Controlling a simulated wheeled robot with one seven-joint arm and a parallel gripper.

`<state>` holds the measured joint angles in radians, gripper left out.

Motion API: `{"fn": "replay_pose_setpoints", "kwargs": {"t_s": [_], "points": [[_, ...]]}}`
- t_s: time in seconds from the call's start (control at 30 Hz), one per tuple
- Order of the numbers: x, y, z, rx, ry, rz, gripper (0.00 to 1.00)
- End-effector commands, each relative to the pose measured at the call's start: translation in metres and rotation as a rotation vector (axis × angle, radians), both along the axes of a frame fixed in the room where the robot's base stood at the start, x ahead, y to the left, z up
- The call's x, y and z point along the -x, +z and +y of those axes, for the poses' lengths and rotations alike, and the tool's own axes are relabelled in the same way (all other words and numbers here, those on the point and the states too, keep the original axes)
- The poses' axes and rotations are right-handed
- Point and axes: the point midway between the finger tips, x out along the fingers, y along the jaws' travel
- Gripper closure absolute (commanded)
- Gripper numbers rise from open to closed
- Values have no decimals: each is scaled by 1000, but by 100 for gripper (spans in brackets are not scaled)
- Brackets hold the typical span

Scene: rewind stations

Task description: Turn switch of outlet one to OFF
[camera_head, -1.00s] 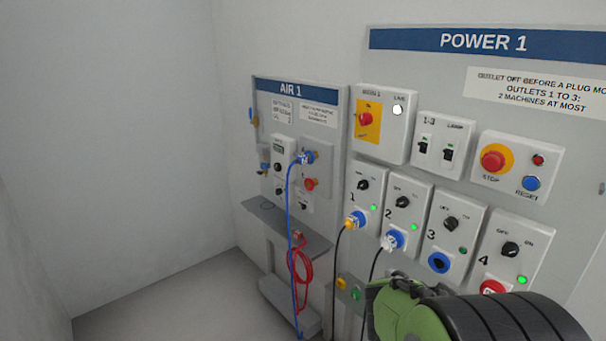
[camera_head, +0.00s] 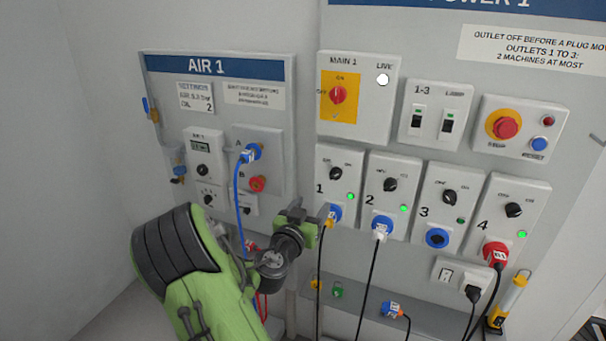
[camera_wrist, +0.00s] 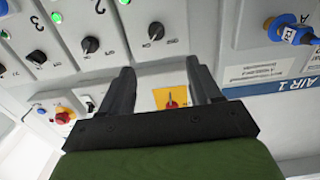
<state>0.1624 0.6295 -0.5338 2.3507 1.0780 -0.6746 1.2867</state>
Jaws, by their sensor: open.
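Outlet one (camera_head: 326,191) is a white panel marked 1. Its black rotary switch (camera_head: 335,173) sits between small side labels, and the green lamp (camera_head: 350,196) beside it is lit. A blue socket below it holds a plug with a yellow part (camera_head: 330,221). My gripper (camera_wrist: 160,68) is open and empty. In the head view it is just below and left of outlet one, with its fingers hard to make out. In the wrist view outlet one's switch (camera_wrist: 155,31) lies ahead of and between the fingertips, apart from them.
Outlets two (camera_head: 390,185), three (camera_head: 449,197) and four (camera_head: 513,210) stand to the right. The MAIN 1 switch (camera_head: 337,95) is above. The AIR 1 panel (camera_head: 218,67) with a blue hose (camera_head: 238,200) is left. Black cables hang below outlets one and two.

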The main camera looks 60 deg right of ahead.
Motion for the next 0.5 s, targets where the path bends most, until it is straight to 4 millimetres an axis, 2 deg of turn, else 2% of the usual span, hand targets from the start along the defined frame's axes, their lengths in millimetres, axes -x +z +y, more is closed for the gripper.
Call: {"fn": "replay_pose_setpoints", "kwargs": {"t_s": [0.17,0.5], "points": [[-2,4,-21,4,-4,-1,37],[-15,6,-105,3,-3,-1,37]]}}
